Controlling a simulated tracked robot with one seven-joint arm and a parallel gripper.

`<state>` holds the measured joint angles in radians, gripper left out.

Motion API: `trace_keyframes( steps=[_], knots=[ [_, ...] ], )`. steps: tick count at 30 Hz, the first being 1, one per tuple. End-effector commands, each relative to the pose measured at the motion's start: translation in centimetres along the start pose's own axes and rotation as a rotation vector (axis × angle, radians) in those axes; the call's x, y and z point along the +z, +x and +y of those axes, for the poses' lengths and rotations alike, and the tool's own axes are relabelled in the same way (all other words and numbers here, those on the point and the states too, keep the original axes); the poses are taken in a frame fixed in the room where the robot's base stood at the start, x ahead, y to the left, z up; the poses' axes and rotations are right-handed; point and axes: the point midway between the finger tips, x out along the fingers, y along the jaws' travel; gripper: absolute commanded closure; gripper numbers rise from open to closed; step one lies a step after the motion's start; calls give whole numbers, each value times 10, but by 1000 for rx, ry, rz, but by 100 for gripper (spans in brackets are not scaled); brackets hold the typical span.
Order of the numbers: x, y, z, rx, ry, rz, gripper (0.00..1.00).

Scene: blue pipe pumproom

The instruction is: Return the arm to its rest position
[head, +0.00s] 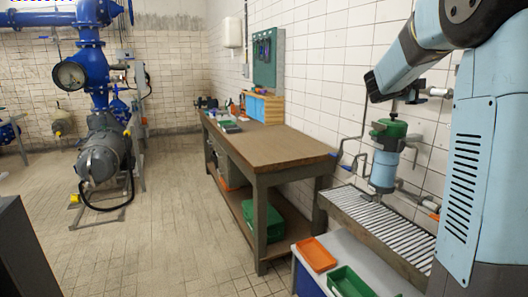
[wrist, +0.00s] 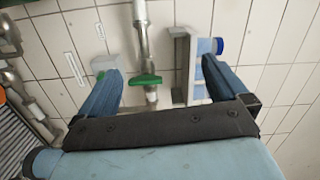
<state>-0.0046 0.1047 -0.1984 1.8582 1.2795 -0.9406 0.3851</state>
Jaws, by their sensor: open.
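In the wrist view my gripper (wrist: 161,69) is open, its two blue fingers spread apart with nothing held between them. Beyond the fingers are a vertical pipe with a green valve handle (wrist: 146,80) and a grey bracket (wrist: 187,62) with a blue cap, in front of the white tiled wall. They look apart from the fingers, though the depth is hard to judge. In the head view my light blue arm is bent at the upper right, its dark end above the green-topped filter housing (head: 386,155). The fingers cannot be made out there.
A slatted drain bench (head: 375,228) stands under the filter housing, along the right wall. A wooden workbench (head: 250,148) stands left of it. Orange (head: 316,254) and green (head: 348,283) trays sit in front. A blue pump and pipework (head: 100,150) are at left. The middle floor is clear.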

Motion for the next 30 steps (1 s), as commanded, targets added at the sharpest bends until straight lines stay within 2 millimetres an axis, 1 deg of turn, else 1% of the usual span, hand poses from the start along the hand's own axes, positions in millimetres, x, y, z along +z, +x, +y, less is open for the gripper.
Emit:
trace_keyframes(
  steps=[1, 3, 5, 7, 11, 12, 14, 15, 17, 18, 19, 21, 23, 24, 26, 27, 29, 30],
  knots=[
    [4, -14, -9, -12, -31, -90, 0],
    [12, -33, -17, -30, -91, -221, 0],
    [19, -54, -22, -48, -149, -332, 0],
    [26, -80, -25, -68, -222, -460, 0],
    [30, -135, -21, -106, -374, -683, 0],
    [30, -153, -17, -118, -426, -749, 0],
    [27, -181, -10, -135, -507, -845, 0],
    [24, -199, -3, -145, -563, -907, 0],
    [17, -227, 9, -161, -653, -997, 0],
    [12, -245, 18, -170, -715, -1054, 0],
    [6, -259, 26, -175, -763, -1096, 0],
    [-8, -289, 45, -186, -877, -1188, 0],
    [-24, -313, 63, -193, -982, -1261, 0],
    [-35, -328, 77, -195, -1053, -1307, 0],
    [-55, -349, 97, -194, -1163, -1371, 0],
    [-69, -362, 112, -190, -1237, -1410, 0],
    [-91, -379, 133, -180, -1347, -1463, 0],
    [-105, -388, 146, -171, -1417, -1492, 0]
  ],
)
